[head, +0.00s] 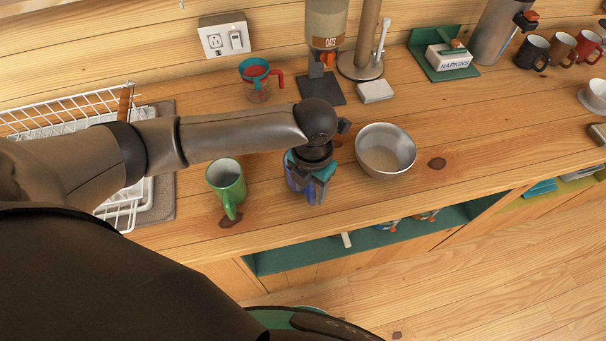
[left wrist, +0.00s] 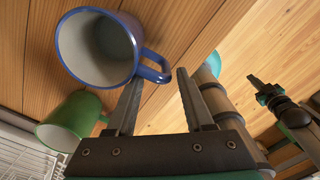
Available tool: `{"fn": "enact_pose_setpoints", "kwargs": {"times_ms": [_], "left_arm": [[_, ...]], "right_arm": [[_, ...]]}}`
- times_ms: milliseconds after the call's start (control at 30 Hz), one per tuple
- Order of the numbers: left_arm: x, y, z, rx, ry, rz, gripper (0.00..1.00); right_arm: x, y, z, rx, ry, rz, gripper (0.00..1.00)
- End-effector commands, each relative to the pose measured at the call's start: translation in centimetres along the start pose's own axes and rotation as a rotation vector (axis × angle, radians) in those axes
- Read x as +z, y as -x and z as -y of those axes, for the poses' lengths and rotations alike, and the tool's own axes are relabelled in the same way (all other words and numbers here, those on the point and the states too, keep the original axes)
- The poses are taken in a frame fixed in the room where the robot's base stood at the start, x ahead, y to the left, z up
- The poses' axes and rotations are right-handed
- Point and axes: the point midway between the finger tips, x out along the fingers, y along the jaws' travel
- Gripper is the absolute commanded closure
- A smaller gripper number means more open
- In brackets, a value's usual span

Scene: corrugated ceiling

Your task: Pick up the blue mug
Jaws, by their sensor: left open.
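The blue mug (left wrist: 92,52) shows in the left wrist view with a dark blue rim, pale inside and a blue handle on its right. In the head view the blue mug (head: 292,181) stands on the wooden counter, mostly hidden behind my left gripper (head: 316,190). In the left wrist view the left gripper (left wrist: 158,76) is open, its fingertips on either side of the handle's outer end; I cannot tell whether the handle is between them. A dark tool that looks like my right gripper (left wrist: 255,80) shows small at the right; its jaws are unclear.
A green mug (head: 226,184) stands left of the gripper, and a metal bowl (head: 385,150) close on its right. A dish rack (head: 62,108) is at left. The counter's front edge is near.

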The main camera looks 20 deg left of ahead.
Motion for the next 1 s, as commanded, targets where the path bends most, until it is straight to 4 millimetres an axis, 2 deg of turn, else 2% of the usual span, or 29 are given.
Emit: {"fn": "enact_pose_setpoints", "kwargs": {"times_ms": [300, 633, 1000], "left_arm": [[-0.1, -4.3, 0.1, -0.001, 0.000, -0.003, 0.48], [-0.1, -5.0, 0.1, 0.000, -0.001, -0.001, 0.48], [0.0, -4.9, 0.1, -0.001, -0.001, 0.000, 0.89]], "right_arm": [[-0.2, -0.5, 0.0, 0.000, 0.001, -0.004, 1.00], [0.5, -0.5, 0.1, -0.001, 0.000, 0.007, 1.00], [0.6, -0.5, 0.1, -0.001, -0.001, 0.009, 1.00]]}}
